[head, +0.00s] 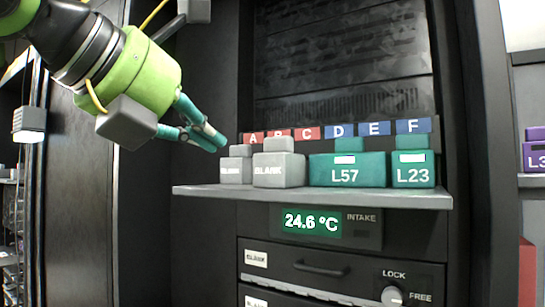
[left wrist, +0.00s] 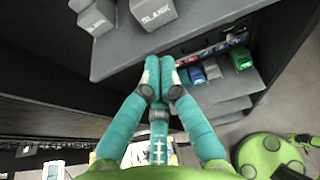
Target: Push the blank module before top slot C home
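Two grey BLANK modules sit on the grey shelf (head: 330,197): a smaller one (head: 234,170) at the left end and a larger one (head: 279,171) beside it. The larger one stands below the B and C labels; I cannot tell exactly which slot it faces. The C label (head: 308,133) is red. My left gripper (head: 215,140) is above and left of the smaller block, apart from both blocks. In the left wrist view its fingertips (left wrist: 160,75) are together with nothing seen between them, and the blank blocks (left wrist: 153,12) are beyond them.
Teal modules L57 (head: 346,173) and L23 (head: 413,174) fill the right of the shelf. Below are a temperature display (head: 311,222), a drawer handle (head: 318,269) and a lock knob (head: 391,296). A dark side wall (head: 462,150) bounds the shelf at right.

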